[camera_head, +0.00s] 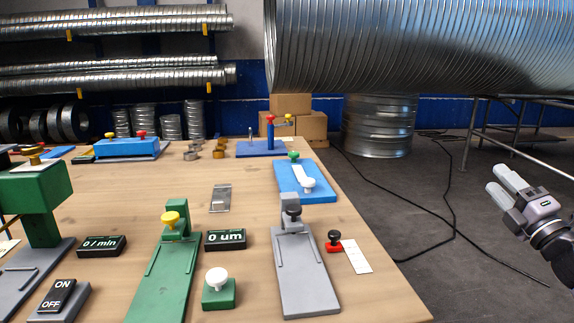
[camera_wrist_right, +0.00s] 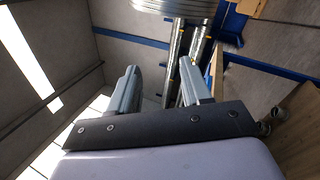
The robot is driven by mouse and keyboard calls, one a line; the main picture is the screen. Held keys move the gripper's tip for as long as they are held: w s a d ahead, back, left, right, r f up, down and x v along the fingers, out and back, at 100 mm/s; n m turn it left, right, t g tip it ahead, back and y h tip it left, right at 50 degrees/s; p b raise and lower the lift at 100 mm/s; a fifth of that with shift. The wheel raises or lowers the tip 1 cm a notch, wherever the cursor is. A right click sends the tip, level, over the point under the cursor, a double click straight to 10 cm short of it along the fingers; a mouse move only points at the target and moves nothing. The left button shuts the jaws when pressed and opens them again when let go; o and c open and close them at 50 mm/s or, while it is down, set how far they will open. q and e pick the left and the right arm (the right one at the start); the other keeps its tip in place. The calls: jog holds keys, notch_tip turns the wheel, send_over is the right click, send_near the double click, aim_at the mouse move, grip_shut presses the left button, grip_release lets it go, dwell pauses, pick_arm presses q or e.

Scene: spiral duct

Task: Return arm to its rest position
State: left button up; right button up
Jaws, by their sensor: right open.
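My right gripper (camera_head: 504,188) is at the right side of the head view, off the right edge of the table, over the dark floor. Its two pale fingers are apart with nothing between them. In the right wrist view the same gripper (camera_wrist_right: 158,85) shows its two fingers spread, with only the room behind them. My left gripper is not in either view.
The wooden table (camera_head: 385,285) holds a green fixture (camera_head: 165,262), a grey fixture (camera_head: 305,275), a blue fixture (camera_head: 318,192) and an ON/OFF switch box (camera_head: 58,297). A large spiral duct (camera_head: 420,45) is at the upper right.

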jog(key=d+f+m+g+h, duration=0.6)
jog(key=d+f+m+h, duration=0.35)
jog(key=m, duration=1.15)
jog(key=s+a+f+n+g+y, duration=0.1)
jog(key=s+a+f+y, duration=0.1)
jog(key=s+a+f, duration=0.45)
jog(key=s+a+f+g+y, duration=0.15)
jog(key=s+a+f, duration=0.25)
jog(key=a+f, duration=0.55)
jog(key=s+a+f+n+g+y, duration=0.1)
jog(key=s+a+f+y, duration=0.1)
jog(key=s+a+f, duration=0.45)
jog(key=s+a+f+m+g+y, duration=0.1)
jog(key=s+a+f, duration=0.3)
jog(key=s+a, duration=0.3)
jog(key=s+a+f+m+g+y, duration=0.1)
jog(key=s+a+f, duration=0.3)
jog(key=s, duration=0.5)
notch_tip(320, 180, up, 13)
jog(key=p, duration=1.4)
jog(key=shift+s+d+p, duration=0.2)
jog(key=shift+s+p, duration=0.1)
jog(key=shift+f, duration=0.1)
